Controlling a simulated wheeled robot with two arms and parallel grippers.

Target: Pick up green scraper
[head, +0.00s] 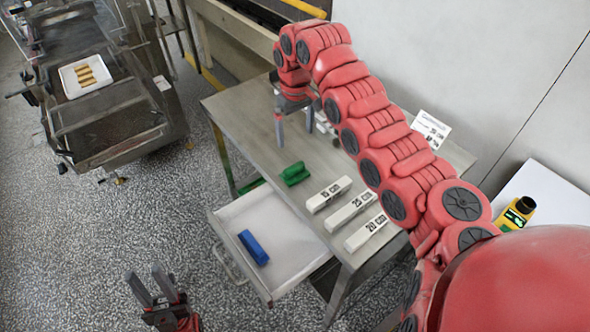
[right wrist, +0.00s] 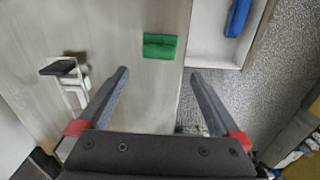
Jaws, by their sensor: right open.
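The green scraper (head: 295,173) lies on the table top near the edge by the open drawer. It also shows in the right wrist view (right wrist: 160,46), above and between the fingertips in the picture. My right gripper (head: 294,128) is open and empty, above the table and behind the green scraper in the head view. It does not touch the scraper, and its fingers (right wrist: 160,82) are spread wide in the wrist view. My left gripper (head: 152,284) is open and empty, low at the left over the floor, away from the table.
Several white labelled blocks (head: 348,208) lie right of the scraper. The open drawer (head: 225,215) holds a blue block (head: 253,247). A white frame with a black handle (right wrist: 68,75) stands on the table. A machine with a white tray (head: 64,71) stands at the left, across free floor.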

